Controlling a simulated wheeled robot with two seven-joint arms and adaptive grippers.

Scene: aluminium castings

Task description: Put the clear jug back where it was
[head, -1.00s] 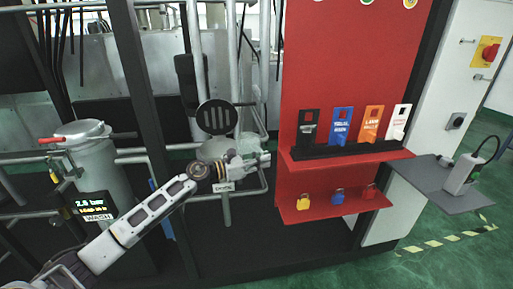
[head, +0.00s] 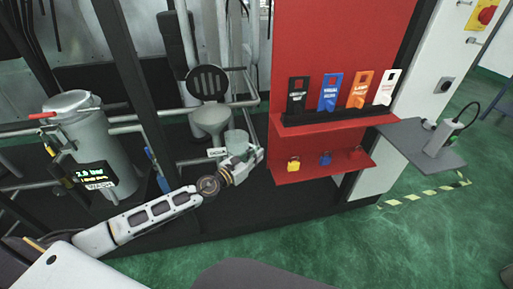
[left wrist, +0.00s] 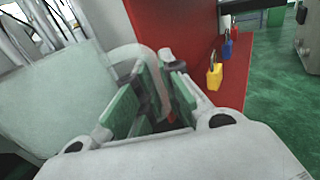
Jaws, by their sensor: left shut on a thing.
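The clear jug (head: 236,141) is a pale, see-through cup, just right of and slightly below a grey eyewash-like bowl (head: 210,120) in the head view. My left gripper (head: 248,160) is at the jug's right side, shut on its handle. In the left wrist view the jug's pale wall (left wrist: 55,95) fills the left side, and its curved handle (left wrist: 135,58) runs between the green pads of my left gripper (left wrist: 160,88). The jug is off the floor, in front of the pipe frame. Its underside is partly hidden by my gripper. My right gripper is not in view.
A round black slotted plate (head: 207,82) stands behind the bowl. A red board (head: 340,40) with a tag rack and a padlock shelf (head: 330,172) stands close right of my gripper. A grey canister (head: 95,150) and dark post (head: 135,80) are left. Green floor (head: 330,240) lies in front.

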